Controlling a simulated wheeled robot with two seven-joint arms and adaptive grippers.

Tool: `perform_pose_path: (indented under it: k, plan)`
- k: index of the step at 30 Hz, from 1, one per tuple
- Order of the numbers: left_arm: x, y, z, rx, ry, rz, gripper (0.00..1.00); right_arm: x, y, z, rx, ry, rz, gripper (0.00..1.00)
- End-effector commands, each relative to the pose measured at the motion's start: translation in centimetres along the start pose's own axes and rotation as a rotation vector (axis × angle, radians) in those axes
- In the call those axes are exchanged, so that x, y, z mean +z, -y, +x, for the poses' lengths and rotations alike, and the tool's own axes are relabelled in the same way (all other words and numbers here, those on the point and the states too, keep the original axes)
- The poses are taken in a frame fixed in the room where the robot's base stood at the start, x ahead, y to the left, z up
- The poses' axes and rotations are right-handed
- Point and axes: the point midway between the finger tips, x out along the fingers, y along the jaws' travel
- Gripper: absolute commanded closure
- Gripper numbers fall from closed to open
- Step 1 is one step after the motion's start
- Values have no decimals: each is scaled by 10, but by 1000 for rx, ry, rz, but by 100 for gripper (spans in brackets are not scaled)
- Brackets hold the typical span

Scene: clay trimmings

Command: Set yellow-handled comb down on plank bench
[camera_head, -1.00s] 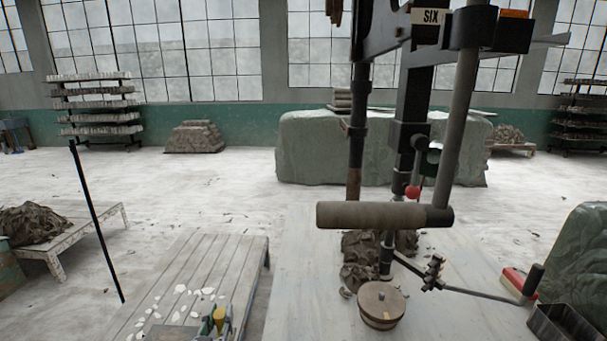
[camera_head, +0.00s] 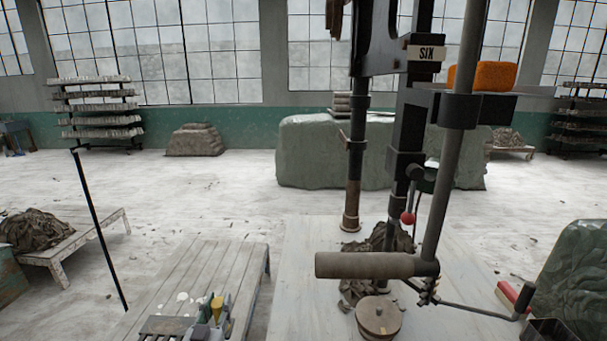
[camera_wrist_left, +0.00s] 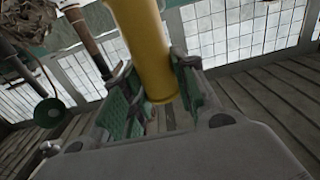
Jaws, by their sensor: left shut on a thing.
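My left gripper (camera_head: 210,318) is at the bottom of the head view, in front of the plank bench (camera_head: 235,262) top. It is shut on the yellow handle (camera_head: 217,304) of the comb. In the left wrist view the yellow handle (camera_wrist_left: 146,50) stands between the green-padded fingers (camera_wrist_left: 153,115). A grey toothed part (camera_head: 165,326), which looks like the comb's head, shows left of the gripper over the bench. I cannot tell whether the comb touches the planks. My right gripper is not in view.
White scraps (camera_head: 183,297) lie on the bench behind the comb; the far planks are clear. A tall press marked SIX with a grey roller (camera_head: 365,265) stands to the right. A round wooden lid (camera_head: 378,315) and clay lumps are under it. A thin black pole (camera_head: 98,228) stands left.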

Motion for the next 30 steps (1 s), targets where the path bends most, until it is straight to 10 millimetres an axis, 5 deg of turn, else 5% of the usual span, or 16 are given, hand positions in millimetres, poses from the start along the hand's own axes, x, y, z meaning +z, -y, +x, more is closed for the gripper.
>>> perform_pose_path:
  k: [18,30]
  plan:
    - [-2,7,1,-20,-1,5,100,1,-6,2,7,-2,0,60]
    - [19,12,0,-33,0,2,100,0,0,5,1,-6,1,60]
